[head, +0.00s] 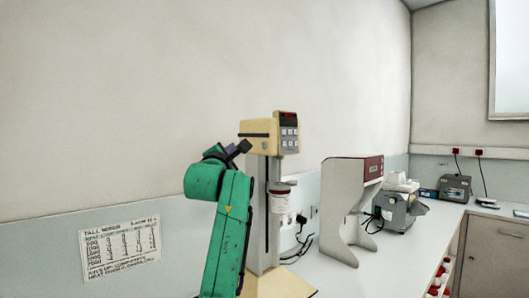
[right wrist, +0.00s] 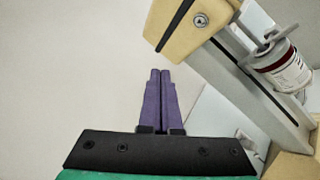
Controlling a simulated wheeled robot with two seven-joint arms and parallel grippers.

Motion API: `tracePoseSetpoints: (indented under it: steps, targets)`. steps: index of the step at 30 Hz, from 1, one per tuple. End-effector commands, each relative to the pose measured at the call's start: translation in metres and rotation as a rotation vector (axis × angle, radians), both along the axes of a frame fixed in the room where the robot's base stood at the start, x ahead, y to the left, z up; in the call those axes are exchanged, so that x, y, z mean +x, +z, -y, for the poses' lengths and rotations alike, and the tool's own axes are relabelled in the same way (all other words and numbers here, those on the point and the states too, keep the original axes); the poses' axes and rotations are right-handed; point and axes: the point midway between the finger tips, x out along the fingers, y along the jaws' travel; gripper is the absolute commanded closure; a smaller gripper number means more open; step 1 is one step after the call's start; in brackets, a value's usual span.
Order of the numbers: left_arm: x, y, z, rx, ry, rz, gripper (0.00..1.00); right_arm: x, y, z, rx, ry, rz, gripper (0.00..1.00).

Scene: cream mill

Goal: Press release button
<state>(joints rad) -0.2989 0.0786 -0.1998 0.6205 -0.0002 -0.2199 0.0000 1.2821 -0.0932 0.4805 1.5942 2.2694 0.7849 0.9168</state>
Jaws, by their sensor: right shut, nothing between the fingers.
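The cream mill (head: 257,134) stands on the bench with a beige head, a keypad and a red display on a grey upright column. A round metal fitting, possibly the release button, shows on the side of the beige head in the right wrist view (right wrist: 201,20). A jar with a white and dark red label (head: 280,199) hangs in a holder beside the column; it also shows in the right wrist view (right wrist: 288,70). My right gripper (head: 244,146) is just left of the head, its purple fingers (right wrist: 160,75) together and empty, apart from the fitting. My left gripper is out of view.
A white device with a red panel (head: 350,200) stands right of the mill, with a grey machine (head: 398,208) beyond it. Black cables lie on the bench between them. A paper chart (head: 120,249) is on the wall at left.

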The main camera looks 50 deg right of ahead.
Motion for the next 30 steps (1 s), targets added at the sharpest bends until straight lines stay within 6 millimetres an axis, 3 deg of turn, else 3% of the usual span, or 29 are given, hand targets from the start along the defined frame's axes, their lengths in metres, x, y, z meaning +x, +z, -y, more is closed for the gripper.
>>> tracePoseSetpoints:
  steps: [11, 23, 30]
  targets:
    - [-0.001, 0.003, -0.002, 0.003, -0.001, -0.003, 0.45, -0.001, 0.001, 0.005, -0.002, -0.001, -0.002, 1.0]
    - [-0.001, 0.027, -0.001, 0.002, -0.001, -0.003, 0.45, -0.007, 0.004, 0.06, -0.003, -0.005, -0.004, 1.0]
    - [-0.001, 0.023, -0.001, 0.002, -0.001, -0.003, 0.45, -0.009, 0.0, 0.084, -0.004, -0.003, -0.003, 1.0]
